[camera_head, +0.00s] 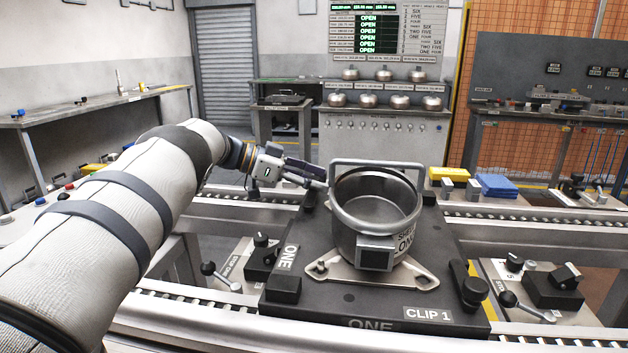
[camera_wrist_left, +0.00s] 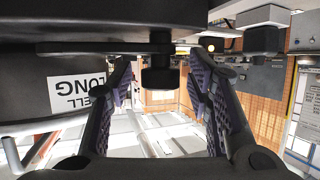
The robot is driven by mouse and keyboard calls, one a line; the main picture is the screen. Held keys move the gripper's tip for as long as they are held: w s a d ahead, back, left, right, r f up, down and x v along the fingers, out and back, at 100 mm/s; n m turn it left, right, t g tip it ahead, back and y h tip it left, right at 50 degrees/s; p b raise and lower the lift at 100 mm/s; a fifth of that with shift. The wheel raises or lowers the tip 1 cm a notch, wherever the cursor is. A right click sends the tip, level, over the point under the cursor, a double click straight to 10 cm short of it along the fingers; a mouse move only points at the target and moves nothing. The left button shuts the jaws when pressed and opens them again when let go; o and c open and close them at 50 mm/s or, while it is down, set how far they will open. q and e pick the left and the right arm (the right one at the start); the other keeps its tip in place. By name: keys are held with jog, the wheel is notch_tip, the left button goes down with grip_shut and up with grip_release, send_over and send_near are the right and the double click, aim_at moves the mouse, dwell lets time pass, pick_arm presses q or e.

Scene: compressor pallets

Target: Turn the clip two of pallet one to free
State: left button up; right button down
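Pallet one (camera_head: 365,300) is a dark plate marked ONE, with a CLIP 1 label (camera_head: 427,314) at its front. A grey metal shell (camera_head: 372,225) with a raised handle frame stands upright on it; its label is upside down in the left wrist view (camera_wrist_left: 78,93). No clip two label is readable, and the pallet's far side is hidden by the shell. My left gripper (camera_head: 318,180) is at the shell's far left. In the left wrist view its fingers (camera_wrist_left: 160,68) are apart, with a dark knob-like part (camera_wrist_left: 158,80) showing between them; contact cannot be told. My right gripper is out of view.
Roller rails (camera_head: 540,222) run behind the pallet. Black lever stations stand left (camera_head: 262,262) and right (camera_head: 552,288) of it. Yellow (camera_head: 447,174) and blue (camera_head: 496,185) blocks lie behind right. A bench with several metal pots (camera_head: 368,101) is farther back.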

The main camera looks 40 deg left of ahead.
pick_arm(q)
jog(key=v, duration=1.2)
jog(key=shift+f, duration=0.1)
